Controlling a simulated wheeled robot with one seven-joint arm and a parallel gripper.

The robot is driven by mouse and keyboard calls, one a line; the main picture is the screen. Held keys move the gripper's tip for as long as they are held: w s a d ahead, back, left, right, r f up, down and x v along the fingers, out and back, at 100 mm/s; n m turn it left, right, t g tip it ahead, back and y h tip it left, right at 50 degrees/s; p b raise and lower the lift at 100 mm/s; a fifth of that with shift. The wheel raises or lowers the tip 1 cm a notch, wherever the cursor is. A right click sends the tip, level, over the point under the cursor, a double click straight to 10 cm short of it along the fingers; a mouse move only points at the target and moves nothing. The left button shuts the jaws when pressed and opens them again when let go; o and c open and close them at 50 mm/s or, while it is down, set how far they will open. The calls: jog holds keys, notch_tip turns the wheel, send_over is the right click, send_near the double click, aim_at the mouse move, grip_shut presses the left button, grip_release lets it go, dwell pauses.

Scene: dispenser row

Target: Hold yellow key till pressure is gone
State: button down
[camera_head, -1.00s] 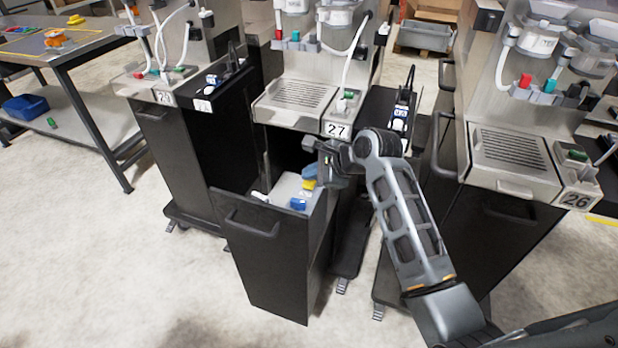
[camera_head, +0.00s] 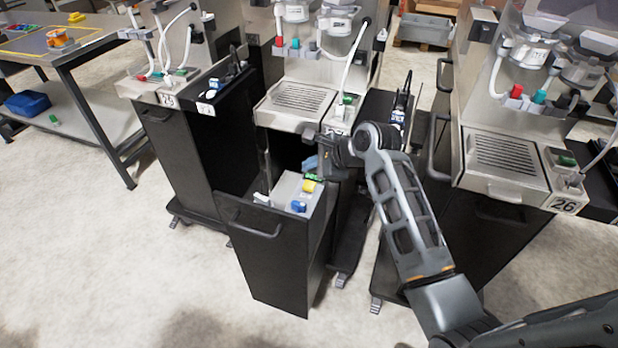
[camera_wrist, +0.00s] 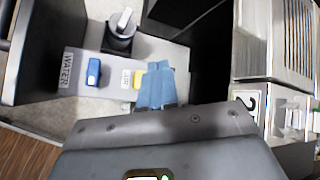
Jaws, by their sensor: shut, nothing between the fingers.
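The yellow key (camera_head: 309,186) sits on the grey control panel (camera_head: 289,186) inside the pulled-out black drawer. In the wrist view the yellow key (camera_wrist: 139,79) shows beside a small white label, partly covered by my blue fingertips. My gripper (camera_head: 311,163) is shut and empty, with its fingertips just behind and above the yellow key. In the wrist view my gripper's fingertips (camera_wrist: 157,86) lie over the key's right side. I cannot tell whether they touch it. A blue key (camera_head: 298,206) is nearer the drawer front; in the wrist view the blue key (camera_wrist: 93,72) is beside a "WATER" label.
A pale lever (camera_head: 262,198) stands at the panel's left; in the wrist view it rises from a black base. The dispenser's drip tray (camera_head: 296,100) is above the drawer. A neighbouring dispenser (camera_head: 510,160) stands at right. The floor in front is free.

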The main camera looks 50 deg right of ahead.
notch_tip(320, 180, up, 2)
jog(key=shift+r+p, duration=0.1)
jog(key=shift+p, duration=0.85)
